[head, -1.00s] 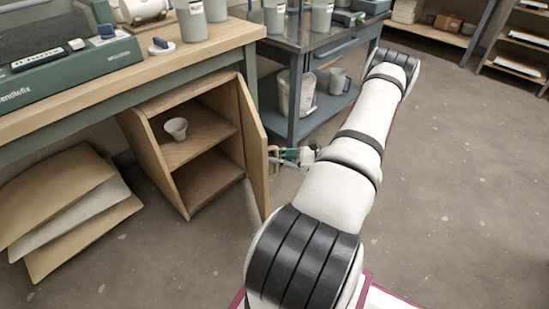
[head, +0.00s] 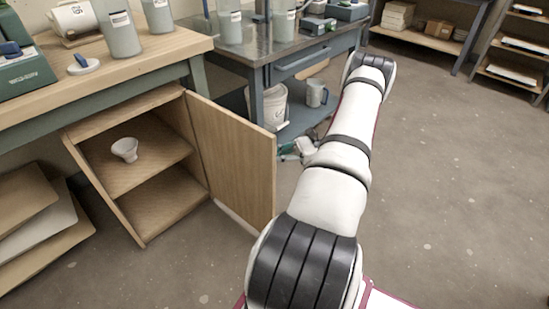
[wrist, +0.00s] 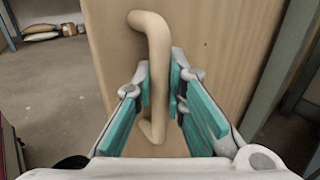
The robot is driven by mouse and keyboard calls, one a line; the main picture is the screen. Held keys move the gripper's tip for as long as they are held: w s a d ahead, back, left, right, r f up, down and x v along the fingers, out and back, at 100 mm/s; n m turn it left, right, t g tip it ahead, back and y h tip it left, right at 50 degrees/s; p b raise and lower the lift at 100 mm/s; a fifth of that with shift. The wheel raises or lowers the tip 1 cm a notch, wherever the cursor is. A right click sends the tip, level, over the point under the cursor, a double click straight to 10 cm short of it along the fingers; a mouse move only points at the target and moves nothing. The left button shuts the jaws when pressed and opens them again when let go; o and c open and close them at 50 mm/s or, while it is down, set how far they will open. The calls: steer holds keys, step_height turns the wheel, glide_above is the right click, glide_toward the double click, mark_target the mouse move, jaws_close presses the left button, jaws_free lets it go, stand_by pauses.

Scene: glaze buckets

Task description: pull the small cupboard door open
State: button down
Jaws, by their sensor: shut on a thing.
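The small cupboard (head: 143,233) stands under the wooden bench in the head view, and its inside with one shelf shows. Its wooden door (head: 235,155) stands wide open, swung out to the right. In the wrist view the door (wrist: 225,50) fills the middle, with a pale bent handle (wrist: 157,55) on it. My gripper (wrist: 160,88) has its teal-padded fingers on both sides of the handle's bar, shut on it. In the head view my gripper (head: 292,150) is partly hidden behind the door's outer edge.
A white cup (head: 125,149) sits on the cupboard's shelf. A metal table (head: 290,52) with a white bucket (head: 272,105) and a grey jug (head: 316,93) on its lower shelf stands behind the door. Floor at right is clear.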

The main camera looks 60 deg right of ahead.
steer(key=shift+s+d+f, duration=0.1)
steer(key=shift+s, duration=0.2)
steer(key=c, duration=1.9)
jaws_free()
steer(key=shift+w, duration=0.1)
steer(key=v, duration=1.2)
